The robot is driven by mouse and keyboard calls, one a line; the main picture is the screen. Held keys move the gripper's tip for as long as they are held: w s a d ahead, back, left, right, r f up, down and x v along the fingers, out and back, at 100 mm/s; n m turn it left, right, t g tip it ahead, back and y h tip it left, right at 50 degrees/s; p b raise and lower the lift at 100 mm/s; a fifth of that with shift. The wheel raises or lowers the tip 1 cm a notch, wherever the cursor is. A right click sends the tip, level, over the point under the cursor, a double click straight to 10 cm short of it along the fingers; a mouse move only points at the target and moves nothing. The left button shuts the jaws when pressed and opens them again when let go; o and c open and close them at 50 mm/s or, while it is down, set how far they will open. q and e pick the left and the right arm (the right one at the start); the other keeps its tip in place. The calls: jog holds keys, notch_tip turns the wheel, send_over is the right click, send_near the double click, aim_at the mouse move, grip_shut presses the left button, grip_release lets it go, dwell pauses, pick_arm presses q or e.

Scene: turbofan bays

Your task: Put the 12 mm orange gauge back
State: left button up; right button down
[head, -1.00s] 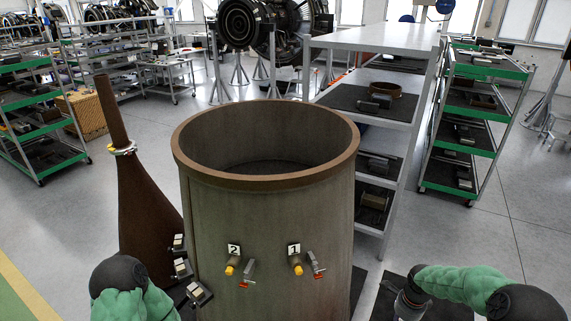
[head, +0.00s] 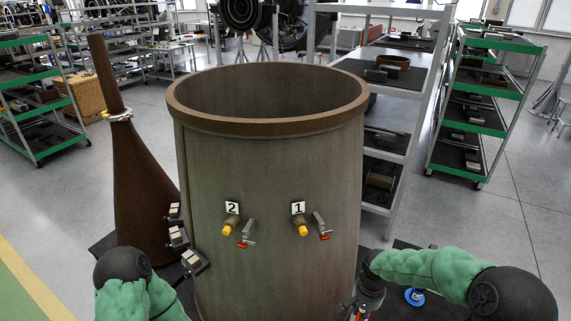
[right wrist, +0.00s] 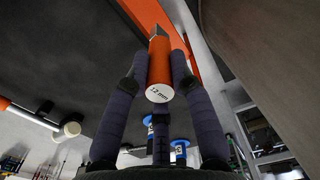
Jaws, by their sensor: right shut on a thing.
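The 12 mm orange gauge (right wrist: 159,72) shows in the right wrist view as an orange cylinder with a white end face marked "12 mm" turned to the camera and a grey tip at its far end. My right gripper (right wrist: 160,58) is shut on it, with the dark fingers on both sides. In the head view my right gripper (head: 362,302) is at the bottom edge, close beside the brown drum (head: 270,190); the gauge cannot be made out clearly there. My left arm shows at lower left, but its gripper is out of view.
A blue round object (head: 414,297) lies on a dark surface right of my right gripper. Blue pieces (right wrist: 180,148) show below the fingers. An orange bar (right wrist: 143,12) runs behind the gauge. Ports 1 and 2 with yellow caps are on the drum. Shelving (head: 402,150) stands behind right.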

jog(key=s+a+f+n+b, duration=0.1)
jog(key=a+f+n+b, duration=0.3)
jog(key=n+b, duration=0.1)
jog(key=shift+s+a+f+n, duration=0.25)
jog(key=shift+a+f+n, duration=0.1)
jog(key=shift+n, duration=0.25)
